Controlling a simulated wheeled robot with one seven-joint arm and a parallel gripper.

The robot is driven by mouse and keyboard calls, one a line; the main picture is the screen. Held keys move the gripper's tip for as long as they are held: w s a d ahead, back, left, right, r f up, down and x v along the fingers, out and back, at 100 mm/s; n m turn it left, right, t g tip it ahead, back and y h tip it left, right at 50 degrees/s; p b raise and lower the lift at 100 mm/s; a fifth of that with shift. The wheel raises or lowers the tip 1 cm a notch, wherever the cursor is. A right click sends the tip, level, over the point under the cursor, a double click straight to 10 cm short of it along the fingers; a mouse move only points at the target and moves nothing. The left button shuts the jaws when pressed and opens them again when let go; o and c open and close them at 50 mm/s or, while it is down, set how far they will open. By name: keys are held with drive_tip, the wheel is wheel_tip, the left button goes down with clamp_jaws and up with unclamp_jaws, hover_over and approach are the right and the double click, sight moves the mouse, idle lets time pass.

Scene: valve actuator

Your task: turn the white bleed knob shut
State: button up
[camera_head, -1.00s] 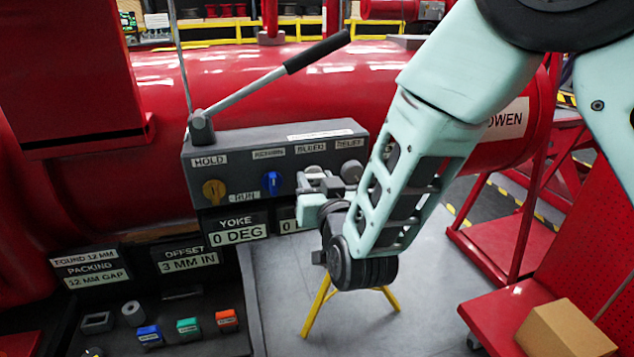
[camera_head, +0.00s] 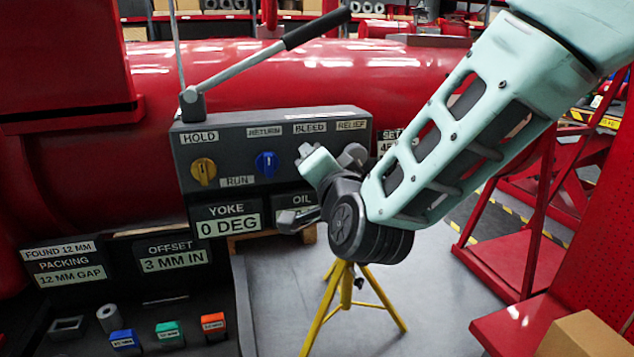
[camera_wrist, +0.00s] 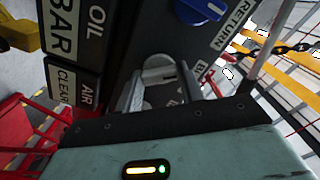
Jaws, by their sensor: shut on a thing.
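The grey control box (camera_head: 230,146) carries several knobs under labels. The white bleed knob (camera_wrist: 158,68) shows pale and rounded between the two fingers in the wrist view. In the head view it sits under the BLEED label (camera_head: 310,128) and is mostly hidden behind my gripper (camera_head: 308,158). My gripper (camera_wrist: 161,84) is shut on this knob, with a finger on each side of it. My gripper is tilted relative to the box face. How far the knob is turned cannot be told.
A grey relief knob (camera_head: 352,155) is close to the right. A blue return knob (camera_head: 266,164) and a yellow hold knob (camera_head: 203,171) are to the left. A long lever (camera_head: 265,62) rises above the box. A yellow stand (camera_head: 347,287) is below.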

drive_tip(key=m+b, duration=0.6)
drive_tip(key=shift+f+b, duration=0.15)
drive_tip(key=shift+b, duration=0.25)
drive_tip(key=shift+m, duration=0.4)
drive_tip(key=o, duration=1)
drive_tip(key=v, duration=1.7)
drive_tip(key=shift+s, duration=0.2)
drive_tip(key=shift+d, duration=0.1)
